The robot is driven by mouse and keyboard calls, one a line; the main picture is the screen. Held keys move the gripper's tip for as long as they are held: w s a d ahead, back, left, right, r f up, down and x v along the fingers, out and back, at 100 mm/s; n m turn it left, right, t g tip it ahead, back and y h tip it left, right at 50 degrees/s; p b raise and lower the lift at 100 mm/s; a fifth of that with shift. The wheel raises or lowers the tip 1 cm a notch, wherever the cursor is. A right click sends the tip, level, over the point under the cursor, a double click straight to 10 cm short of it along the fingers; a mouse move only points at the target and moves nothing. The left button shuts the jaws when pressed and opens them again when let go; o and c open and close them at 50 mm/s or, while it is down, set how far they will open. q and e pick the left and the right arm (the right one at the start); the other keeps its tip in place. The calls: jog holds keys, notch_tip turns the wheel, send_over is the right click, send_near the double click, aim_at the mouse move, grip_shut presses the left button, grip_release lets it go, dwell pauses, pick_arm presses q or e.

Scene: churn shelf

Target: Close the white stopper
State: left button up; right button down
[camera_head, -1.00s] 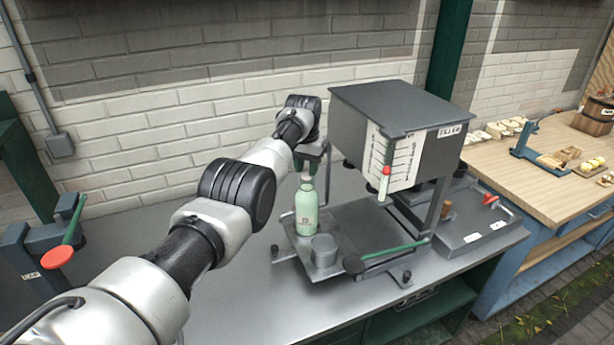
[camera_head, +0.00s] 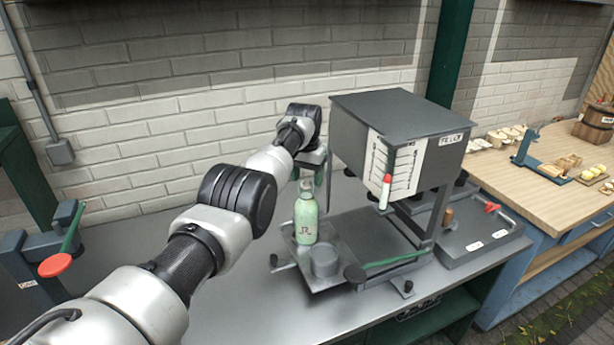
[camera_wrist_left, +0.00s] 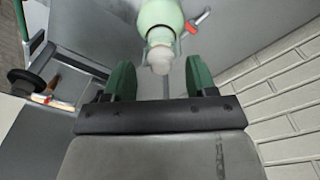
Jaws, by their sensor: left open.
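The pale green bottle (camera_head: 306,216) stands upright on the grey tray at the front left of the dark box. In the left wrist view its neck (camera_wrist_left: 160,36) points toward my gripper, with the whitish rounded stopper (camera_wrist_left: 160,58) at its mouth and thin wire beside it. I cannot tell whether the stopper is seated. My left gripper (camera_wrist_left: 160,80) is open, its green fingers apart on either side of and just short of the stopper, touching nothing that I can see. My right gripper is out of view.
The dark box (camera_head: 395,115) with a red-tipped white handle (camera_head: 386,190) stands right of the bottle. A grey cup (camera_head: 325,262) and a green-handled tool (camera_head: 395,259) are in front. A brick wall (camera_head: 150,130) is close behind.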

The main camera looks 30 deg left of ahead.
aim_at(305, 182)
pick_arm(q)
notch_tip(305, 182, up, 11)
jog(key=s+b, duration=0.1)
jog(key=b, duration=0.1)
jog(key=shift+f, duration=0.2)
dwell(0.4)
